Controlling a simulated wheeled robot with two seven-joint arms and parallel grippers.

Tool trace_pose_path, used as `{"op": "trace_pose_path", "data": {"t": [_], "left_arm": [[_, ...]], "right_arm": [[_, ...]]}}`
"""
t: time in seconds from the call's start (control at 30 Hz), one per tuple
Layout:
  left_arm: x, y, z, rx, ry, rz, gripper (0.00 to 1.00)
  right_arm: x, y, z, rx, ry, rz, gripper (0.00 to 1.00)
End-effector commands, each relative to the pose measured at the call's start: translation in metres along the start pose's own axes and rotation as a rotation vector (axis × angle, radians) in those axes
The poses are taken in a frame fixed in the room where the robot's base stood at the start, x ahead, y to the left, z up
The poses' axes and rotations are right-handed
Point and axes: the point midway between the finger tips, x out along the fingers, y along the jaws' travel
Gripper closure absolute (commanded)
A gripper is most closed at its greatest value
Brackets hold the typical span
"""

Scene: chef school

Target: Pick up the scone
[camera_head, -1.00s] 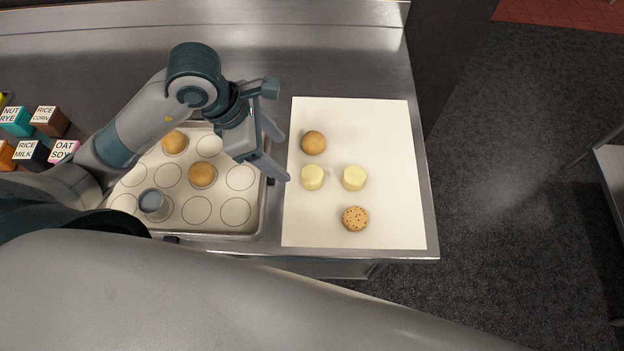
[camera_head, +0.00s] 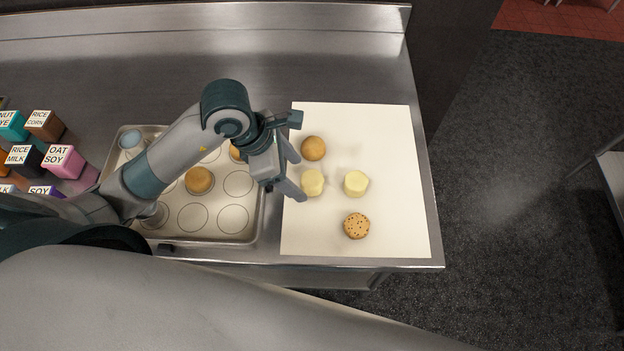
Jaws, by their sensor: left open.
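On a white sheet (camera_head: 391,150) at the counter's right end lie several small baked pieces. There is a smooth brown round bun (camera_head: 312,148), one pale yellow round piece (camera_head: 312,184), a second pale yellow piece (camera_head: 356,183), and a speckled tan round piece (camera_head: 356,225). I cannot tell for sure which is the scone. My left gripper (camera_head: 300,176) is open and empty over the sheet's left edge. Its fingers point right, and the nearer fingertip overlaps the left side of the first pale piece in the picture. Contact cannot be told. My right gripper is not in view.
A metal tray (camera_head: 253,227) with marked circles lies left of the sheet, partly under my left arm. It holds brown buns (camera_head: 199,180) and a blue-topped cup (camera_head: 131,139). Labelled boxes (camera_head: 63,161) stand at far left. The counter's right edge (camera_head: 425,150) drops to the floor.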

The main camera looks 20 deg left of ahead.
Motion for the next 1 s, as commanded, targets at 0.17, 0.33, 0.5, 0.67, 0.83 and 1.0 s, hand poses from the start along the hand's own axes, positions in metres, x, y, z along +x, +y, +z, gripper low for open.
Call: {"op": "trace_pose_path", "data": {"t": [0.17,0.33,0.5,0.67,0.83,1.0], "left_arm": [[0.0,0.0,0.0,0.0,0.0,0.0,0.36],[0.005,0.001,0.004,-0.003,0.001,-0.002,0.36],[0.022,0.004,0.012,-0.004,0.001,-0.004,0.36],[0.042,0.005,0.012,-0.003,0.001,-0.003,0.36],[0.052,0.005,0.011,-0.001,0.001,0.0,0.36],[0.052,0.005,0.011,0.0,0.001,0.001,0.36]], "right_arm": [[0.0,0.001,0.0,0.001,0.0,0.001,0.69],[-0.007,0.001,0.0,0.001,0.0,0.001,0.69],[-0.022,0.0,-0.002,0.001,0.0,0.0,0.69],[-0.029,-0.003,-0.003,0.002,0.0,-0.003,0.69],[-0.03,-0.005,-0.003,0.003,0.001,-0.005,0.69],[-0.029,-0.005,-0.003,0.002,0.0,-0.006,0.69]]}}
